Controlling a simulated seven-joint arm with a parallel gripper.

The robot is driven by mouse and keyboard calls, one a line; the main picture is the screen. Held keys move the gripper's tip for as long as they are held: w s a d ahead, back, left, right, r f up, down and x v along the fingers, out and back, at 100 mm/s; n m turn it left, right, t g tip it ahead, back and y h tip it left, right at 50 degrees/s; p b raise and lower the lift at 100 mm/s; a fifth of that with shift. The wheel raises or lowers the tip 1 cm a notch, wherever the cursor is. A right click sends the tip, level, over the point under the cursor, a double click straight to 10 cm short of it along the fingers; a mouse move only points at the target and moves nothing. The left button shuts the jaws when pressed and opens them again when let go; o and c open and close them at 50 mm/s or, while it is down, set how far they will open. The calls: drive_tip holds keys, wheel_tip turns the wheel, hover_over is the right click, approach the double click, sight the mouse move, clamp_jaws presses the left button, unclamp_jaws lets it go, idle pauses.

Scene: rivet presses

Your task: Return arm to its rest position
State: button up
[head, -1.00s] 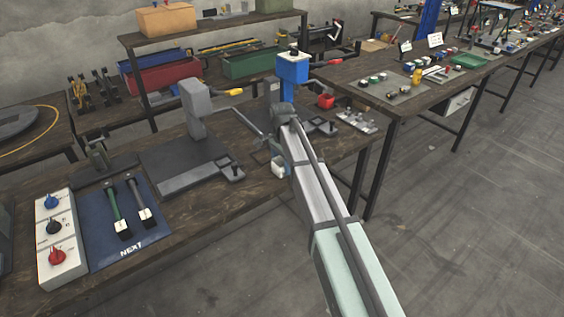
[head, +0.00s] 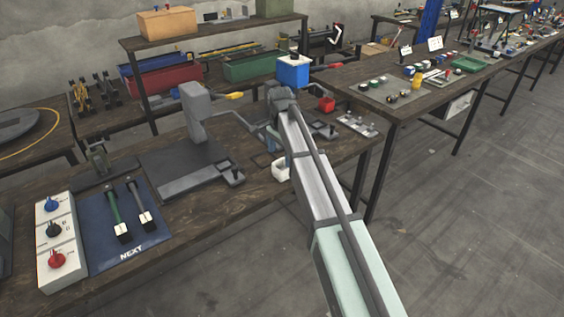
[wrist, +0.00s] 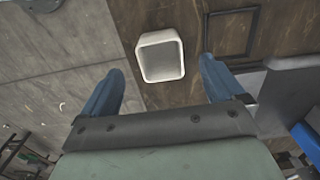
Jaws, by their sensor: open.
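My gripper (wrist: 161,67) is open in the wrist view, with its two blue fingers spread apart and nothing held between them. A white square container (wrist: 161,55) stands on the wooden bench, seen between and beyond the fingers. In the head view the same white container (head: 281,168) is next to my arm's forearm. My arm reaches from the lower right up over the bench, and its gripper is mostly hidden behind the arm there.
A grey press (head: 193,110) with a yellow handle and a blue press (head: 293,72) with a red handle stand on the bench. A blue mat (head: 128,222) holds two tools beside a white control box (head: 61,240). Open floor lies to the right.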

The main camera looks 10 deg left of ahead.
wheel_tip(320, 180, up, 7)
drive_tip(key=w+d+f+n+y, duration=0.1)
drive_tip(key=w+d+f, duration=0.1)
drive_tip(key=d+f, duration=0.45)
drive_tip(key=w+d+f+t+y, duration=0.1)
drive_tip(key=w+d+f, duration=0.2)
drive_tip(key=d, duration=0.6)
drive_tip(key=w+d+f+n+y, duration=0.1)
drive_tip(key=w+d+f+y, duration=0.1)
drive_tip(key=d+f, duration=0.35)
drive_tip(key=s+d+f, duration=0.5)
drive_tip(key=d+f, duration=0.4)
drive_tip(key=f, duration=0.1)
drive_tip(key=s+a+f+n+g+h, duration=0.1)
drive_tip(key=s+f+n+g+h, duration=0.15)
drive_tip(key=s+f, duration=2.05)
drive_tip(key=s+f+n+g, duration=0.2)
drive_tip(key=s+f, duration=0.1)
drive_tip(key=s, duration=1.3)
drive_tip(key=s+f+n+g+h, duration=0.1)
drive_tip(key=s+f+n+g, duration=0.1)
drive_tip(key=s, duration=1.4)
wheel_tip(320, 180, down, 2)
drive_tip(key=shift+s+d+f+g, duration=0.1)
drive_tip(key=shift+s+d+g, duration=0.3)
drive_tip(key=shift+g, duration=0.25)
drive_tip(key=shift+w+n+h, duration=0.2)
drive_tip(key=shift+n+h, duration=0.05)
